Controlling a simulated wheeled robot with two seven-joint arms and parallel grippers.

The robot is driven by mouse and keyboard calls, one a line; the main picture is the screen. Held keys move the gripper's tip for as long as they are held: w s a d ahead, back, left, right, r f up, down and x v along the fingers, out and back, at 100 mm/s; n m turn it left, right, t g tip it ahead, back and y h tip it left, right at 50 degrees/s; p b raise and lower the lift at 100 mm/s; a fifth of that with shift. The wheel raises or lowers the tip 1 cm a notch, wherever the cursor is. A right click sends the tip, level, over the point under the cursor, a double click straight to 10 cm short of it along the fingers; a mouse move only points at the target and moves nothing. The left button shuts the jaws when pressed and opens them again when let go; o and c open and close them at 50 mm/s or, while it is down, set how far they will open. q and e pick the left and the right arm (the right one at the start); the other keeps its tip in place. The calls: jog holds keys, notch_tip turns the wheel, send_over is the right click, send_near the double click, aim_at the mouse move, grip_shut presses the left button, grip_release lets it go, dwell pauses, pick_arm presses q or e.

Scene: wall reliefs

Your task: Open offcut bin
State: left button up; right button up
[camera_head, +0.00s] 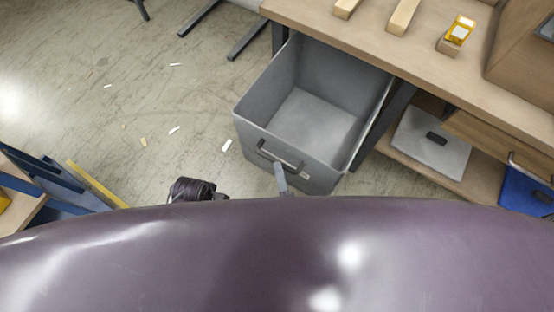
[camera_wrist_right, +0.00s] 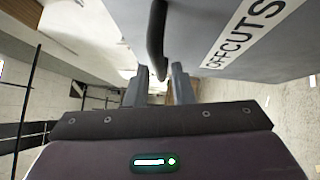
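The offcut bin (camera_head: 247,145) is a grey, open-topped drawer under the workbench. It is pulled well out from the bench and its inside looks empty. Its dark bar handle (camera_head: 290,160) is on the front face. In the right wrist view the handle (camera_wrist_right: 156,40) runs down between the fingers of my right gripper (camera_wrist_right: 159,78), close to both, and the gripper looks shut on it. The front (camera_wrist_right: 225,35) bears an "OFFCUTS" label. In the head view only a grey finger of my right gripper (camera_head: 281,178) shows at the handle.
The wooden workbench (camera_head: 440,62) carries wood pieces and a yellow item (camera_head: 460,30). Beneath it, right of the bin, are a shelf with a grey flat case (camera_head: 432,142) and a blue container (camera_head: 524,190). The floor left of the bin is open, with small scraps.

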pick_arm(q)
jog(key=shift+w+a+f, duration=0.1)
jog(key=shift+w+f, duration=0.05)
jog(key=shift+f, duration=0.1)
pick_arm(e)
jog(key=v, duration=0.4)
jog(key=shift+s, duration=0.15)
